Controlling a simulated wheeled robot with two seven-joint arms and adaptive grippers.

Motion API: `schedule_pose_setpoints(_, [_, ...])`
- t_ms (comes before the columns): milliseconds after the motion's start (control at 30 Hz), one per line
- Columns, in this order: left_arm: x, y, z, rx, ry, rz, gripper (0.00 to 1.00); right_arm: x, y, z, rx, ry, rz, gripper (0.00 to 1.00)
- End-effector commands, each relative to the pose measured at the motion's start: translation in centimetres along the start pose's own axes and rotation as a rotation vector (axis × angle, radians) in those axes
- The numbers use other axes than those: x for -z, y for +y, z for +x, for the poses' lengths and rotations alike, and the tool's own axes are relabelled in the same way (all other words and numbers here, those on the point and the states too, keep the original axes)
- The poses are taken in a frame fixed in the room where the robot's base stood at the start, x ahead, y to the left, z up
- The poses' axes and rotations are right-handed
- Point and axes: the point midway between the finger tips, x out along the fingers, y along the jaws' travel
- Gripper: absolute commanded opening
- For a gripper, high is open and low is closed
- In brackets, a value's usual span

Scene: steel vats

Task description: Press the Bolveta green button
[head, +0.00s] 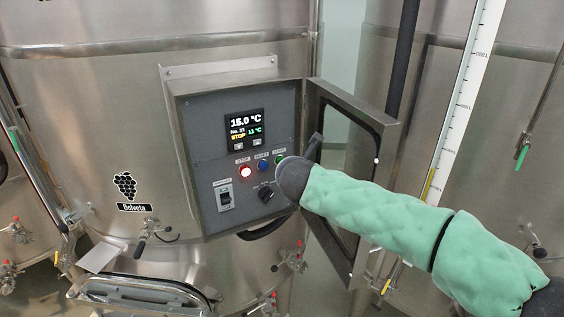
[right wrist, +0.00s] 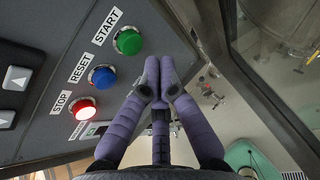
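The Bolveta vat (head: 110,100) carries a grape logo with its name. Its control box (head: 208,135) has its door open to the right. The green button (right wrist: 127,41), labelled START, also shows in the head view (head: 280,158), close beside my right wrist. In the right wrist view, my right gripper (right wrist: 160,66) has its purple fingers together with nothing between them. The fingertips are just right of the green button and appear apart from it. In the head view, my right arm comes from the right and its wrist hides most of the fingers. My left gripper is not in view.
The blue RESET button (right wrist: 102,77) and lit red STOP button (right wrist: 85,108) line up beside the green one. A display (head: 245,130) sits above, and a black rotary knob (head: 265,193) below. The open door (head: 390,140) stands close behind my right arm.

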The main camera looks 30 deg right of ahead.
Motion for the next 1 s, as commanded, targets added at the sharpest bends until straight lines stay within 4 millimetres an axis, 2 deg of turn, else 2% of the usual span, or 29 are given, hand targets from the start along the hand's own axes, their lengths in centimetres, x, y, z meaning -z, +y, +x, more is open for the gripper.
schedule_pose_setpoints(233, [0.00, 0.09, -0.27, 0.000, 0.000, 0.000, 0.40, -0.47, 0.51, 0.96, 0.000, 0.001, 0.000, 0.00])
schedule_pose_setpoints(1000, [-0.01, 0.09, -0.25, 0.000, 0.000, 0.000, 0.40, -0.47, 0.53, 0.99, 0.000, 0.001, 0.000, 0.00])
